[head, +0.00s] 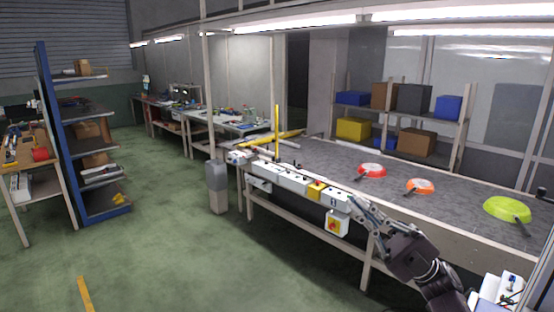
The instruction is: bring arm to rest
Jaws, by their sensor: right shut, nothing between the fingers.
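My right gripper (370,215) reaches in from the bottom right and is shut with nothing in it. It is at the near edge of the conveyor, by the right end of the row of control boxes; I cannot tell whether it touches them. My left gripper is not in view.
White control boxes (293,181) line the conveyor's near edge, with a red-and-yellow switch box (337,223) below. Shelves (462,130) with bins stand behind. A blue rack (62,150) stands at the left. The green floor (180,255) in front is mostly clear.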

